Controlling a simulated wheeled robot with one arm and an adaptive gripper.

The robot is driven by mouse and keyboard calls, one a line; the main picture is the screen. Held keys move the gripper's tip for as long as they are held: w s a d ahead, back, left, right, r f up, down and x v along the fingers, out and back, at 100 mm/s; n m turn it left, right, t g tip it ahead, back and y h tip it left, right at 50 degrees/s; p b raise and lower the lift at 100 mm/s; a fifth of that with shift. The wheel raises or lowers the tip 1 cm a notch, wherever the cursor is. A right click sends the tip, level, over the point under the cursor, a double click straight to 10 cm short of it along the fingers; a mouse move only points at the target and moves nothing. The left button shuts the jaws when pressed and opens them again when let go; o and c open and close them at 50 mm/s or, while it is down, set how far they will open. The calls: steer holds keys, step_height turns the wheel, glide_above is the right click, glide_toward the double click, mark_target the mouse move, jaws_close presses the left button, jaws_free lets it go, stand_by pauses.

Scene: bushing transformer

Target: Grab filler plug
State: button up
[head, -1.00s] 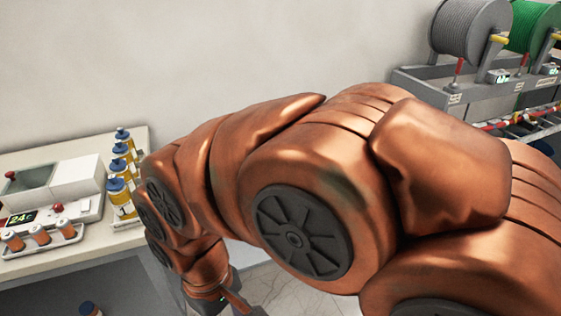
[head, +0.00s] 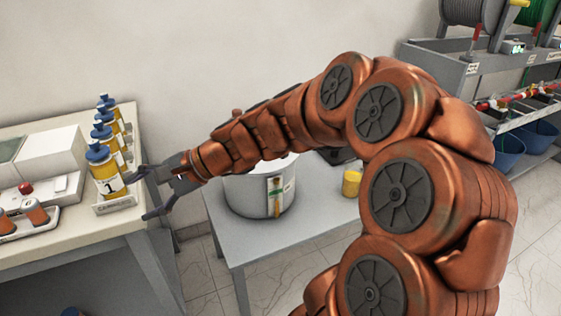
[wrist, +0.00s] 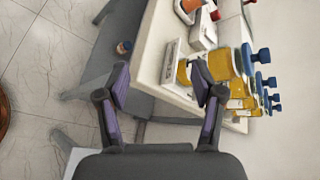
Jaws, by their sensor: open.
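Nothing in view is clearly marked as the filler plug. Several yellow, blue-topped bottles stand in a row in a light rack (head: 118,205) on the bench's right edge. The front bottle (head: 105,172) bears the number 1. My gripper (head: 143,195) is open and empty, just right of this bottle and the rack. In the wrist view, my gripper (wrist: 161,82) has its fingers spread, and the right fingertip overlaps the front bottle (wrist: 220,65) in the picture. Whether they touch cannot be told.
The bench (head: 60,260) also holds a white device (head: 45,155) and small orange-brown bottles (head: 36,213). A low grey table (head: 225,235) with a grey pot (head: 250,195) and a yellow container (head: 352,183) stands below my arm. A shelf (head: 480,70) with cable reels is at right.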

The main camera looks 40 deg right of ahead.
steer(key=w+d+f+m+t+h+b, duration=0.1)
steer(key=w+d+m+t+b, duration=0.1)
steer(key=w+d+m+t, duration=0.3)
steer(key=w+d+f+m+b, duration=0.2)
steer(key=d, duration=0.6)
steer(key=s+d+f+m+t+h+b, duration=0.15)
steer(key=d+f+m+h+b, duration=0.35)
steer(key=d, duration=0.7)
steer(key=d+f+m+t+h+b, duration=0.1)
steer(key=d+m+t+h, duration=0.15)
steer(key=d+m, duration=0.65)
steer(key=s+d+f+m+t+h+b, duration=0.1)
steer(key=d+f+m+t+h+b, duration=0.25)
steer(key=d, duration=1.05)
steer(key=shift+g+h, duration=0.8)
steer(key=shift+g, duration=0.15)
steer(key=shift+w+d+f, duration=0.1)
steer(key=shift+w+f, duration=0.05)
steer(key=shift+w, duration=1.05)
steer(key=shift+w+d+f, duration=0.1)
steer(key=shift+w+f, duration=0.05)
steer(key=shift+w, duration=1)
steer(key=shift+w+d+f, duration=0.1)
steer(key=shift+w+f, duration=0.05)
steer(key=shift+w, duration=1.05)
steer(key=c, duration=1.1)
steer(key=shift+a, duration=0.1)
steer(key=shift+c, duration=0.2)
